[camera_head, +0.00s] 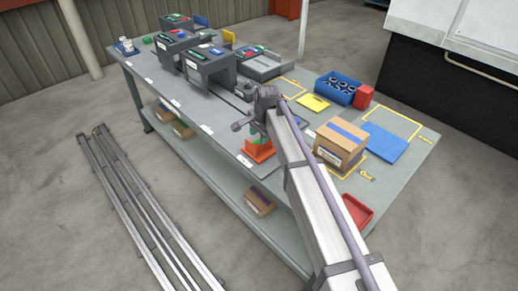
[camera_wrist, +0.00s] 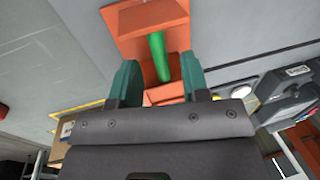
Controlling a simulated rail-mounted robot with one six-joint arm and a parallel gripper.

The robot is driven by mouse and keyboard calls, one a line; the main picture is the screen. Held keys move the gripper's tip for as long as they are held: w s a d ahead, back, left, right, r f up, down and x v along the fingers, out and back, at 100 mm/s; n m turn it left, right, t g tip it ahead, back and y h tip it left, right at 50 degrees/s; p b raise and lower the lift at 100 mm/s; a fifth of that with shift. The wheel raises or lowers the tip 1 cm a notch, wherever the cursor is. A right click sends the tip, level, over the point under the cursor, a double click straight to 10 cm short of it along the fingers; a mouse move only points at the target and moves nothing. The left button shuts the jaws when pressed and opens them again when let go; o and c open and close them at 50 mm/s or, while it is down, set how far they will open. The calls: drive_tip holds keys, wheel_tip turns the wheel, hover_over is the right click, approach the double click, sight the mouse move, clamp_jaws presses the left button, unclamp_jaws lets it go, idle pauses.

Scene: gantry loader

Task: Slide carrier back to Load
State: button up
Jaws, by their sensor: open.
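The carrier (camera_head: 258,153) is an orange block with a green post, near the front edge of the workbench. In the wrist view the carrier (camera_wrist: 145,20) fills the top middle, with its green post (camera_wrist: 158,52) pointing towards me. My gripper (camera_wrist: 157,76) is open, with one teal finger on each side of the post; gaps show, so it does not hold the post. In the head view my gripper (camera_head: 258,135) is at the carrier, largely hidden by my wrist. White labels (camera_head: 245,160) line the bench's front edge; their text is too small to read, so I cannot tell which is Load.
Dark grey machines (camera_head: 208,65) stand on the bench (camera_head: 190,108) left of and behind the carrier. A cardboard box (camera_head: 340,145), a blue bin (camera_head: 338,88) and a red tray (camera_head: 357,213) are to the right. Rails (camera_head: 140,195) lie on the floor at left.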

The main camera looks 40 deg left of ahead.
drive_tip(key=shift+a+f+b, duration=0.15)
drive_tip(key=shift+f+b, duration=0.15)
drive_tip(key=shift+f, duration=0.65)
drive_tip(key=shift+r, duration=0.15)
clamp_jaws()
